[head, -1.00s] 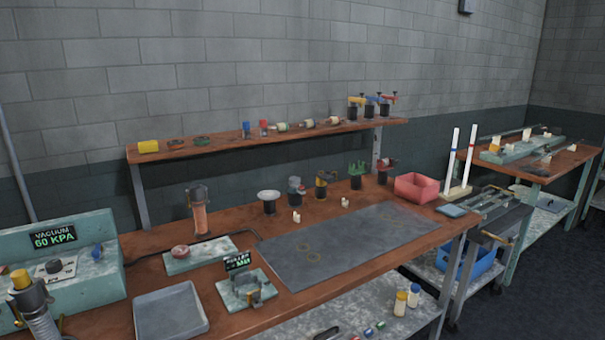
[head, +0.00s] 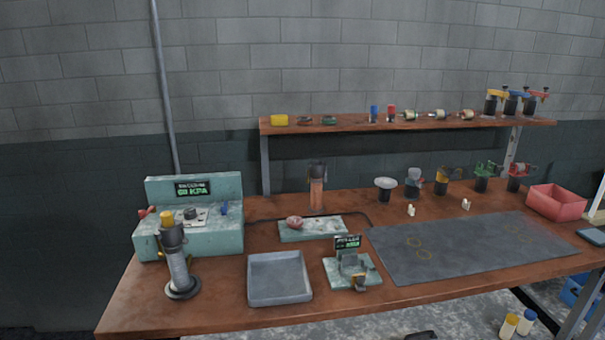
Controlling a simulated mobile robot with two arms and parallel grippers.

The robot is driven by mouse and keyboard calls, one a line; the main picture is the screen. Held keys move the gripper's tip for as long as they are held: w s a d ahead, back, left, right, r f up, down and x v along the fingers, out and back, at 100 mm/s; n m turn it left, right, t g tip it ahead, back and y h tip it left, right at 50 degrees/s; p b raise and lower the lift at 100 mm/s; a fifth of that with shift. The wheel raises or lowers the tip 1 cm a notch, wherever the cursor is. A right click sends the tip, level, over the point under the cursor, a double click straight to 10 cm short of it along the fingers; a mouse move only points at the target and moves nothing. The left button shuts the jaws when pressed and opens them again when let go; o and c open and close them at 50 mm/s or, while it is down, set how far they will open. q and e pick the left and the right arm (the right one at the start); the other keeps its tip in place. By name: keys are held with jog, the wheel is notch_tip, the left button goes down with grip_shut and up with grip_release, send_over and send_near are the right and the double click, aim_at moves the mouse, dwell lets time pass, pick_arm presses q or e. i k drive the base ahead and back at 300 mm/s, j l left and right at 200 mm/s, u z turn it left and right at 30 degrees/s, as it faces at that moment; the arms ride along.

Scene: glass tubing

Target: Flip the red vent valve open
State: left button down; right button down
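A small red lever (head: 147,212) sticks out at the left side of the pale green vacuum box (head: 218,240), which stands at the left end of the bench. It looks like the red vent valve; it is tilted and too small to tell open from shut. The box's display (head: 193,188) reads about 60 KPA. A dark knob (head: 190,213) and a blue knob (head: 224,208) are on the box. Neither of my grippers is in view.
A yellow-topped upright cylinder (head: 178,265) stands in front of the box. A grey tray (head: 279,296) and a small digital fixture (head: 351,270) lie to its right. A dark mat (head: 480,245) covers the right part. A raised shelf (head: 350,126) stands behind.

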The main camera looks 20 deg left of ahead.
aim_at(142, 214)
jog(key=u, duration=1.65)
jog(key=i+j, duration=0.15)
jog(key=j, duration=0.25)
jog(key=i+j, duration=0.1)
jog(key=j, duration=0.25)
jog(key=i+j, duration=0.15)
jog(key=j, duration=0.25)
jog(key=i+j, duration=0.15)
jog(key=j, duration=0.25)
jog(key=z, duration=0.05)
